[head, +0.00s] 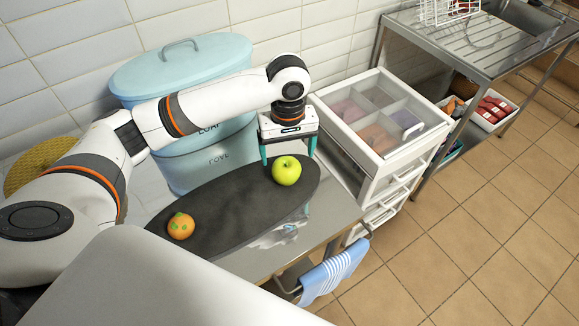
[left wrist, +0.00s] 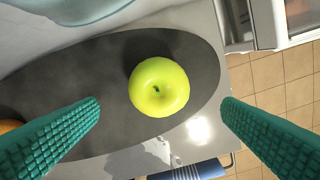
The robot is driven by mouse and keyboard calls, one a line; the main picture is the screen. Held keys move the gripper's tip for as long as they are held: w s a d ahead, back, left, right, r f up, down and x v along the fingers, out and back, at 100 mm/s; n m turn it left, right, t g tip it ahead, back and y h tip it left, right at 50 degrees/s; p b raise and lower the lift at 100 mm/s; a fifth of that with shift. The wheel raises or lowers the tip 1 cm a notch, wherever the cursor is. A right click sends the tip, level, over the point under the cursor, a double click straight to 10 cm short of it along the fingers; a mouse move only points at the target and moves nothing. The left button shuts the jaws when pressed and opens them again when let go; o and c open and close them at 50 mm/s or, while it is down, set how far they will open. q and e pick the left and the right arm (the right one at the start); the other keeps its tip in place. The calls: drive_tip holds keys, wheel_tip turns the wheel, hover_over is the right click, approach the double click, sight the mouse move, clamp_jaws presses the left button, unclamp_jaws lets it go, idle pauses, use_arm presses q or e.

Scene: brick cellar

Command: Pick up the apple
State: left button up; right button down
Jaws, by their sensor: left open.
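A yellow-green apple (head: 286,170) sits on a dark oval board (head: 235,205), near the board's right end. My left gripper (head: 289,151) is above the board, just behind and over the apple in the head view, pointing down. Its green fingers are spread and empty. In the left wrist view the apple (left wrist: 159,87) lies between and beyond the two fingers (left wrist: 160,108), touching neither, with its stem hollow facing the camera. My right gripper is not in view.
An orange (head: 181,226) with green marks lies at the board's left end. A blue lidded bin (head: 190,75) stands behind. A white drawer unit (head: 385,125) is to the right. A striped blue towel (head: 336,276) hangs at the table's front edge.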

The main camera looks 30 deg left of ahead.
sight(287, 165)
use_arm(q)
drive_tip(key=shift+s+f, duration=0.1)
drive_tip(key=shift+f, duration=0.6)
drive_tip(key=shift+w+f, duration=0.2)
drive_tip(key=shift+f, duration=0.5)
wheel_tip(287, 165, down, 5)
drive_tip(key=shift+s+a+p, duration=0.1)
drive_tip(key=shift+s+p, duration=0.05)
drive_tip(key=shift+p, duration=0.25)
drive_tip(key=c, duration=1.1)
